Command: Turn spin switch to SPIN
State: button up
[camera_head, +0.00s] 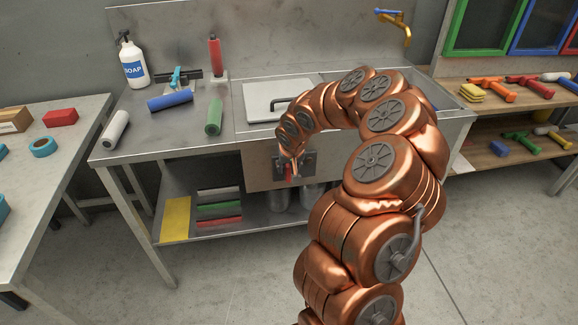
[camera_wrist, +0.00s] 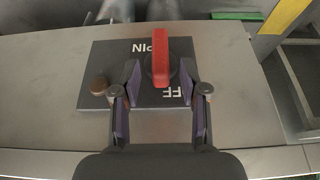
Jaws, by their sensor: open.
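The spin switch has a red handle (camera_wrist: 159,60) on a dark round base. It is mounted on a dark plate (camera_wrist: 110,57) with white lettering, partly covered by the handle; "PIN" shows near its upper end and "FF" near its lower end. In the wrist view the handle stands lengthwise up and down. My gripper (camera_wrist: 160,76) is open, with one finger on each side of the handle and a visible gap on both sides. In the head view my gripper (camera_head: 291,160) is at the plate (camera_head: 308,164) on the sink unit's front, hiding most of the switch.
A brown round knob (camera_wrist: 98,85) sits on the plate beside the left finger. The sink counter (camera_head: 150,128) above holds a soap bottle (camera_head: 132,62) and colored rolls. The floor in front is clear.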

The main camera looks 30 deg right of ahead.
aim_at(285, 173)
jog(key=shift+c, duration=0.3)
grip_shut()
